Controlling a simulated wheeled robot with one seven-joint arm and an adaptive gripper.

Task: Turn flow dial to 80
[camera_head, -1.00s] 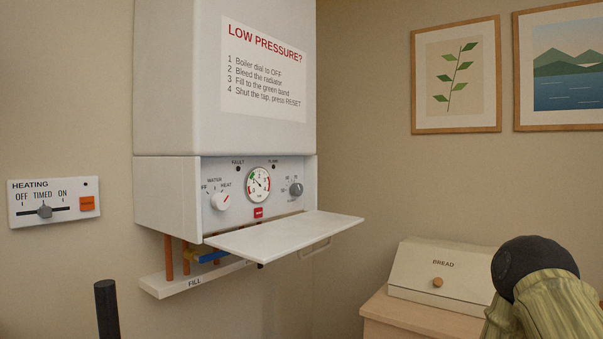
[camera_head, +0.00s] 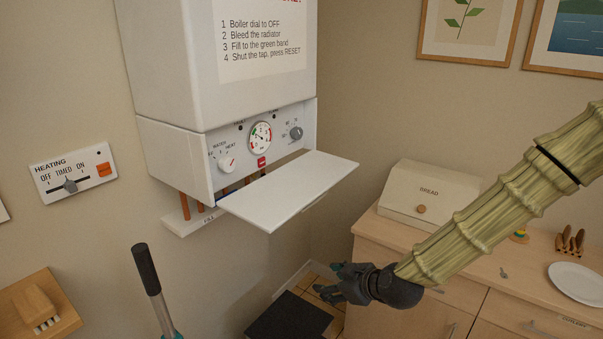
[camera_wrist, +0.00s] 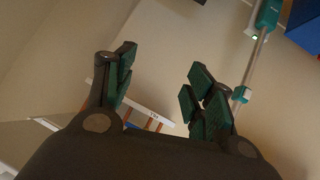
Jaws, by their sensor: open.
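The small grey flow dial (camera_head: 296,133) is at the right end of the control panel on the white boiler (camera_head: 225,80). Its numbers are too small to read fully, and its exact setting is unclear. My gripper (camera_head: 334,280) is low in front of the cabinet, well below the dial and to its right. It is open and empty. In the wrist view its green-padded fingers (camera_wrist: 158,88) are spread apart. The dial cannot be made out in that view.
An open white flap (camera_head: 290,190) juts out below the panel. A white-and-red dial (camera_head: 227,163), a gauge (camera_head: 260,137) and a red button (camera_head: 262,162) sit left of the flow dial. A wooden cabinet (camera_head: 375,232) with a bread box (camera_head: 430,190) stands at right.

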